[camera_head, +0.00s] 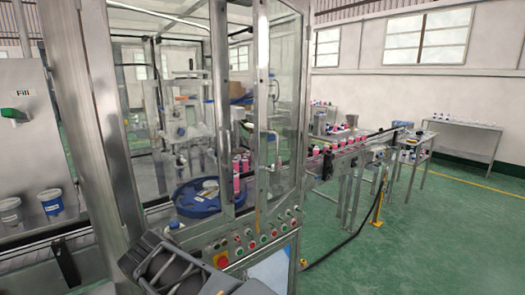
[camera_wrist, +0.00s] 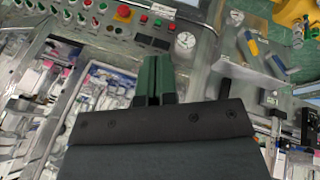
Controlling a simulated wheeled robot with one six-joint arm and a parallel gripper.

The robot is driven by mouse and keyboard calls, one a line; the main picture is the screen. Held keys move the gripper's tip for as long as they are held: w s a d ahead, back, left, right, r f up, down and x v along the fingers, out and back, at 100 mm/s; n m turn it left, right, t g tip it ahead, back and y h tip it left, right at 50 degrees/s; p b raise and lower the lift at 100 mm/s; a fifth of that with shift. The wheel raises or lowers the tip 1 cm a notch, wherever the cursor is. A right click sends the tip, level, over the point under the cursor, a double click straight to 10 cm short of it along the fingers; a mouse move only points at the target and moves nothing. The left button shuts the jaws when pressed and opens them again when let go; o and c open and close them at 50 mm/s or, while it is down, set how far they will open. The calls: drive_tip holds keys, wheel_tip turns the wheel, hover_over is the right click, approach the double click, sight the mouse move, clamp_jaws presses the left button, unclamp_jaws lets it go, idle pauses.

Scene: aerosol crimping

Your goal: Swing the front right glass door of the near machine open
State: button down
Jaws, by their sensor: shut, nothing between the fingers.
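The near machine (camera_head: 95,120) is a tall metal-framed cabinet with glass panels, filling the left and middle of the head view. Its front right glass door (camera_head: 283,110) appears as a tall narrow pane in a metal frame, right of the middle uprights. I cannot tell clearly whether it stands fully closed. My gripper shows in the wrist view with dark green fingers (camera_wrist: 152,82), pressed together and empty. They point toward a control panel (camera_wrist: 105,20) with buttons and a red knob. In the head view my arm is at the bottom, below the machine's front; the fingertips are not discernible there.
A button panel (camera_head: 255,240) runs under the glass front. Inside is a blue round turntable (camera_head: 198,200) with pink cans nearby. A conveyor (camera_head: 350,155) leads right, with a yellow-footed stand (camera_head: 377,212) beside it. Green floor (camera_head: 440,240) is free at right.

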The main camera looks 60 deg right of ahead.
drive_tip(key=w+d+r+m+g+h+p, duration=0.15)
drive_tip(key=d+r+h, duration=0.3)
drive_tip(key=d, duration=0.45)
drive_tip(key=w+d+r+n+g+h, duration=0.1)
drive_tip(key=w+d+r+h, duration=0.15)
drive_tip(key=d+r, duration=0.45)
drive_tip(key=g+h+p, duration=0.1)
drive_tip(key=g+h, duration=0.2)
drive_tip(key=h, duration=0.3)
approach(269, 151)
drive_tip(key=s+a+r, duration=0.2)
drive_tip(key=s+a, duration=0.1)
drive_tip(key=a, duration=0.2)
drive_tip(key=shift+m, duration=0.45)
drive_tip(key=d+p, duration=0.1)
drive_tip(key=d, duration=0.2)
drive_tip(key=s+d+p, duration=0.1)
drive_tip(key=d, duration=0.2)
drive_tip(key=s+d+p, duration=0.1)
drive_tip(key=d+p, duration=0.1)
drive_tip(key=d, duration=0.1)
drive_tip(key=shift+d+f, duration=0.15)
